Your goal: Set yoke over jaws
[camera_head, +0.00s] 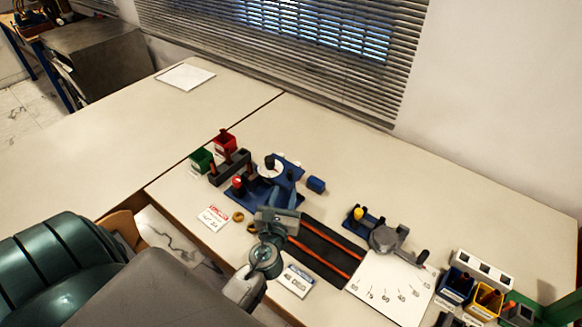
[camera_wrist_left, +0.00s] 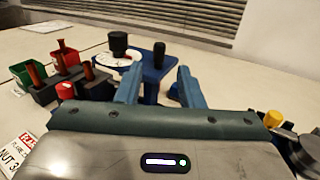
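My left gripper (camera_head: 278,218) is open and empty in front of the blue rig (camera_head: 284,196). In the left wrist view its two blue fingers (camera_wrist_left: 160,88) stand apart, with part of the blue rig (camera_wrist_left: 152,72) seen between and beyond them. The rig carries a white disc (camera_head: 268,172) and black knobs, including a black cylinder (camera_wrist_left: 118,44). A second rig with a round grey part (camera_head: 384,238) and a black handle stands to the right. I cannot tell for sure which parts are the yoke and the jaws. My right gripper is not in view.
A dark track with red rails (camera_head: 322,252) lies between the rigs. Blue (camera_head: 455,287) and yellow (camera_head: 487,300) bins stand at right. The table's back is clear.

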